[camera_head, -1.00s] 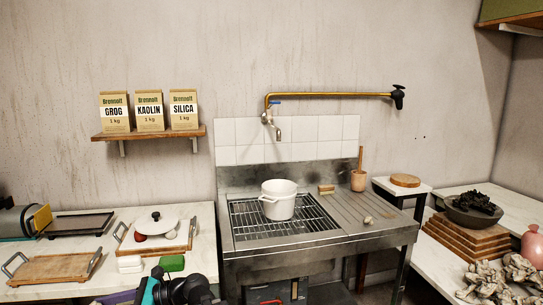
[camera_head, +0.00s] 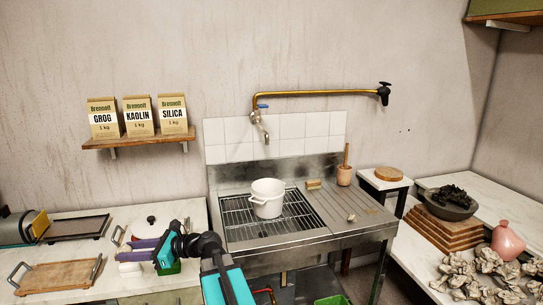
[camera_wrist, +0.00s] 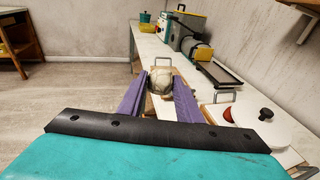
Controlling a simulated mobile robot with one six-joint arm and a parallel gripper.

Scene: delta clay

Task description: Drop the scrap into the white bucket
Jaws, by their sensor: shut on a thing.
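The white bucket (camera_head: 267,198) stands upright on the sink's grate, with its top open. My gripper (camera_head: 128,250) is over the left counter, left of the bucket and well apart from it. Its purple fingers also show in the wrist view (camera_wrist: 160,92). They are shut on a pale grey-beige lump (camera_wrist: 160,82), which looks like the scrap. A small pale piece (camera_head: 351,218) lies on the drainboard right of the bucket.
The sink's tap (camera_head: 259,125) is above and behind the bucket.

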